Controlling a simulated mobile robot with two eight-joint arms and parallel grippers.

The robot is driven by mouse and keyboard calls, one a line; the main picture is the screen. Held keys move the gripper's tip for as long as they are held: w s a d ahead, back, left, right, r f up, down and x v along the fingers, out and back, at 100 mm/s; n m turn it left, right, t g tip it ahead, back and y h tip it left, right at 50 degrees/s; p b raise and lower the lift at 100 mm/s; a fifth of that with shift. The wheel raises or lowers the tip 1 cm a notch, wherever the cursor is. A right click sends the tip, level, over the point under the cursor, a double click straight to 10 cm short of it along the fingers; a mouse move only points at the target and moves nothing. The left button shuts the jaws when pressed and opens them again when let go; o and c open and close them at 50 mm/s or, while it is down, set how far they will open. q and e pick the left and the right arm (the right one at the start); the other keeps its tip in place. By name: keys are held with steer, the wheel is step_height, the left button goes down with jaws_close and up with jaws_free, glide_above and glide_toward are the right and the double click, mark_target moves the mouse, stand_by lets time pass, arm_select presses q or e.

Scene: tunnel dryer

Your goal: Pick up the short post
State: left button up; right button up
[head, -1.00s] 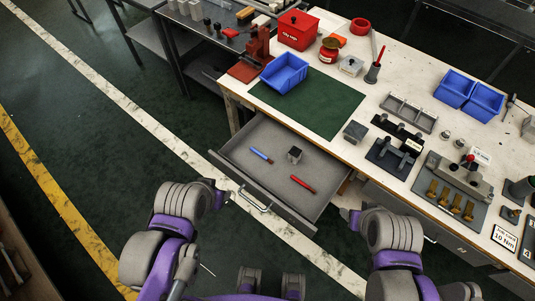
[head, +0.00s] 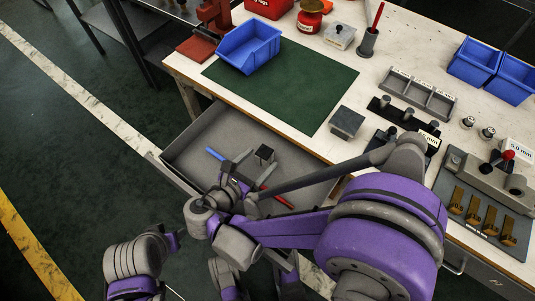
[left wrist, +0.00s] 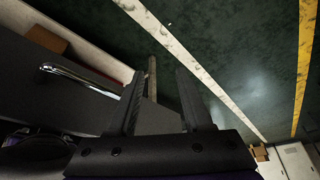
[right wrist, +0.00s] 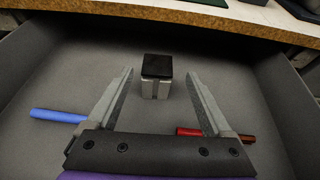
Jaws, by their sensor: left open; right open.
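The short post (head: 264,153) stands upright in the open drawer (head: 175,178). It is a small squarish block with a black top and grey sides. In the right wrist view the post (right wrist: 157,78) shows ahead, between the lines of the two fingers. My right gripper (head: 250,168) is open and empty over the drawer, just short of the post; whether a finger touches it I cannot tell. My left gripper (left wrist: 160,75) is open and empty, outside the drawer near its front, with the drawer handle in its wrist view.
A blue pen-like thing (right wrist: 57,116) lies left of the post and a red one (right wrist: 190,132) lies right of it. The drawer walls and the bench edge (right wrist: 200,15) surround the space. On the bench are a green mat (head: 290,90), a blue bin (head: 248,48) and several fixtures.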

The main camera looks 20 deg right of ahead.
mark_target(270, 149)
steer(key=shift+w+d+f, duration=0.1)
steer(key=shift+d+f, duration=0.1)
steer(key=shift+f, duration=0.05)
steer(key=b+x, duration=0.1)
steer(key=x, duration=0.5)
steer(key=shift+w+f+b, duration=0.2)
steer(key=shift+w+b, duration=0.15)
steer(key=shift+b, duration=0.05)
jaws_close()
